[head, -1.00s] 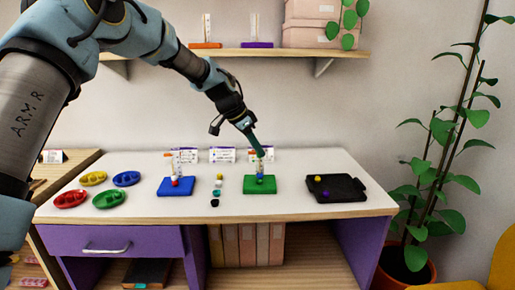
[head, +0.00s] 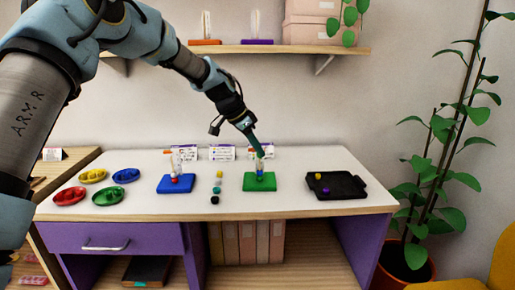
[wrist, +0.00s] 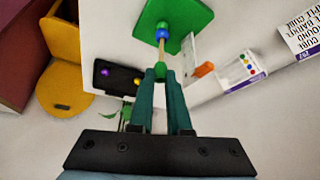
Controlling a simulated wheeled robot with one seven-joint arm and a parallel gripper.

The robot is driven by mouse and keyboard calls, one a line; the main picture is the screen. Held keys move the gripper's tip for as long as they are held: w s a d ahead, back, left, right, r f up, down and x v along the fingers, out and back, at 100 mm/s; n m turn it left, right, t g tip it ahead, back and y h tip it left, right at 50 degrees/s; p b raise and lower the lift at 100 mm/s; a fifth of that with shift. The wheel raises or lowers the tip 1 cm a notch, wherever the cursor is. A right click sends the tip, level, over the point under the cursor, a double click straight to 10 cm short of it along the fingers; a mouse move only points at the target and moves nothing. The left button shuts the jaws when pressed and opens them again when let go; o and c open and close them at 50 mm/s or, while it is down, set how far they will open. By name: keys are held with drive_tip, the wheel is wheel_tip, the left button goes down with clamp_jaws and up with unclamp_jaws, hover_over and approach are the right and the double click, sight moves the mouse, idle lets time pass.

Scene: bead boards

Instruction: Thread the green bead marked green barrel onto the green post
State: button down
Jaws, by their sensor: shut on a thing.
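The green board (head: 251,187) stands on the table, with its upright post at the middle. In the wrist view the board (wrist: 185,15) shows beyond my fingertips, with a green bead (wrist: 162,25) and a blue bead (wrist: 162,34) low on the wooden post (wrist: 163,50). My gripper (wrist: 160,73) is shut on a green bead (wrist: 160,68), held between its teal fingertips in line with the post. I cannot tell whether this bead is around the post's tip or just above it. In the head view my gripper (head: 259,153) is directly over the green board.
A blue board (head: 165,187) with beads on its post stands left. Loose beads (head: 216,188) lie in a row between the boards. A black tray (head: 348,187) with two beads is at right. Colored dishes (head: 70,198) are far left. Cards (head: 222,152) stand behind.

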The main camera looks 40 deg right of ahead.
drive_tip(key=shift+f+b, duration=0.55)
drive_tip(key=shift+f, duration=0.4)
drive_tip(key=c, duration=0.8)
unclamp_jaws()
drive_tip(key=shift+r, duration=0.1)
drive_tip(key=b+v, duration=0.2)
drive_tip(key=v, duration=0.8)
drive_tip(key=shift+a+r, duration=0.2)
drive_tip(key=shift+r, duration=0.15)
